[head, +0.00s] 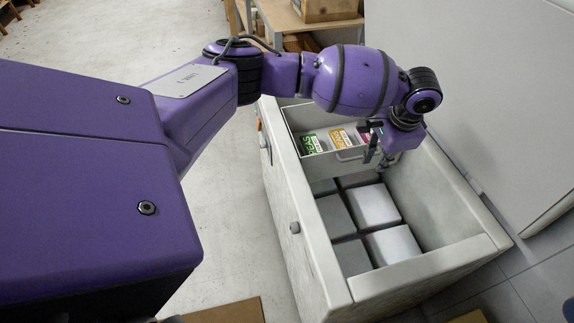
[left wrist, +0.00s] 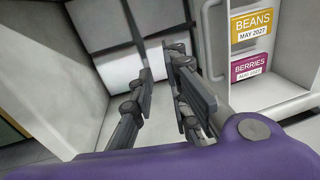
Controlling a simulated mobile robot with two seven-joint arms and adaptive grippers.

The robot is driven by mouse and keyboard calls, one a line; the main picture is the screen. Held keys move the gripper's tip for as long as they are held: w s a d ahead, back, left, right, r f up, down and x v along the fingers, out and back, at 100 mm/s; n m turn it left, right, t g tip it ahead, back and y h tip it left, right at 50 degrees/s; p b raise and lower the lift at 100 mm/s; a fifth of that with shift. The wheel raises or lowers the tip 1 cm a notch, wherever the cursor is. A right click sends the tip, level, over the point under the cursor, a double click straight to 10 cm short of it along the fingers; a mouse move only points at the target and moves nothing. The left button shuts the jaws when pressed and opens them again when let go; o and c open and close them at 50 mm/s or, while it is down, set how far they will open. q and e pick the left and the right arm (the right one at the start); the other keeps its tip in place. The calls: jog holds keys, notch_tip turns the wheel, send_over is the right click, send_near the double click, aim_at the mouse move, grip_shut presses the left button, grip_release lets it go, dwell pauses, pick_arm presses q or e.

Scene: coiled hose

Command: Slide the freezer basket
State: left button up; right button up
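The freezer basket (head: 317,168) is a light grey bin at the far end of the open chest freezer (head: 312,254). It holds green, yellow and magenta food packs. Its looped handle (head: 352,155) is on the front wall; the handle also shows in the left wrist view (left wrist: 205,45). My left gripper (head: 378,155) is inside the freezer, close in front of the basket. In the left wrist view its fingers (left wrist: 162,70) are apart with nothing between them, and the handle is just right of them. My arm hides the basket's right part. My right gripper is out of view.
Pale boxes (head: 373,206) fill the freezer floor below the basket. The freezer walls rise around my left gripper, with a large pale panel (head: 475,90) on the right. A wooden shelf with a cardboard box (head: 325,8) stands behind. Bare floor lies left.

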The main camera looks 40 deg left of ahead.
pick_arm(q)
jog(key=s+d+f+g+h, duration=0.1)
jog(key=s+d+f, duration=0.1)
jog(key=f, duration=0.6)
jog(key=shift+s+d+f+n+b, duration=0.25)
jog(key=shift+d+n+b, duration=0.1)
jog(key=shift+d, duration=0.15)
jog(key=shift+r, duration=0.1)
grip_shut()
jog(key=shift+w+r, duration=0.1)
jog(key=shift+c, duration=1.6)
grip_release()
jog(key=o, duration=0.3)
